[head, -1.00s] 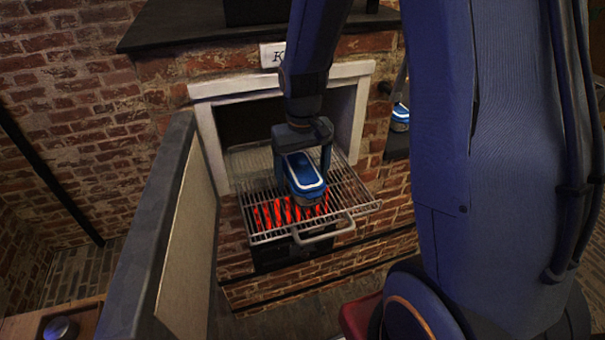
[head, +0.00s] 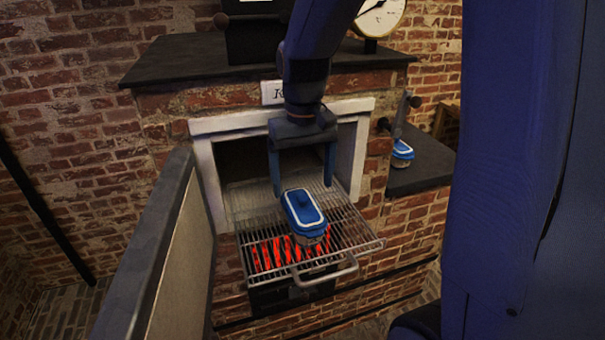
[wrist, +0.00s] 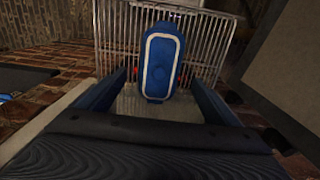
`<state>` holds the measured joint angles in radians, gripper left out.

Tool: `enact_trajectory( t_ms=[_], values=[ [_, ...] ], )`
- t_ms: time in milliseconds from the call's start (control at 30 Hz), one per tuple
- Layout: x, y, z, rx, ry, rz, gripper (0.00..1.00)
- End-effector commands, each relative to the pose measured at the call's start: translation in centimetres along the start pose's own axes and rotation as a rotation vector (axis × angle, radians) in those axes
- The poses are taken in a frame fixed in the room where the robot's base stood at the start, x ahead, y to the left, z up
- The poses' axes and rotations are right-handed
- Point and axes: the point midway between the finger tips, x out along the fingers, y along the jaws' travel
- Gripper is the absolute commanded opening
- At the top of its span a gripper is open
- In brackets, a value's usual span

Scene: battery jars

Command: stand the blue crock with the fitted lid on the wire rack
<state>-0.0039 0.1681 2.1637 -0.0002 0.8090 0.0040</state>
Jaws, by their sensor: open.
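The blue crock with its fitted lid (head: 304,212) stands on the wire rack (head: 345,228), which is pulled out of the oven opening. The crock looks upright. Its lower body is mostly hidden by the lid.
Red glowing bars (head: 285,252) show beneath the rack. The open oven door (head: 165,245) stands at the left. A second blue-lidded jar (head: 401,150) sits on a dark ledge (head: 425,165) at the right. A dial gauge (head: 380,16) stands on the top slab.

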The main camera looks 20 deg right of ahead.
Motion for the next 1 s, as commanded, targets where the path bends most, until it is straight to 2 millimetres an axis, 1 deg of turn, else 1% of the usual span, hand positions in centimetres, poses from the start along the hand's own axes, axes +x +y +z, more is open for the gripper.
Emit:
enact_trajectory(
  t_ms=[33, 133, 200, 267, 367, 500, 600, 633, 700, 800, 1000],
  values=[
    [-0.6, 0.0, -0.1, 0.000, 0.003, 0.000, 0.84],
    [-1.7, 0.0, -0.1, 0.000, 0.002, 0.000, 0.84],
    [-2.1, 0.0, 0.0, 0.000, 0.002, 0.000, 0.84],
    [-2.0, 0.0, 0.3, 0.000, 0.003, 0.000, 0.84],
    [-0.3, 0.0, 2.1, 0.000, 0.022, -0.001, 0.84],
    [3.5, 0.1, 6.1, 0.001, 0.070, -0.002, 0.84],
    [5.3, 0.1, 8.4, 0.002, 0.103, -0.002, 0.84],
    [5.7, 0.1, 8.8, 0.002, 0.110, -0.002, 0.84],
    [6.3, 0.1, 9.7, 0.002, 0.121, -0.002, 0.84],
    [6.7, 0.1, 10.2, 0.002, 0.130, -0.002, 0.84],
    [6.7, 0.1, 10.1, 0.002, 0.131, -0.002, 0.84]
  ],
)
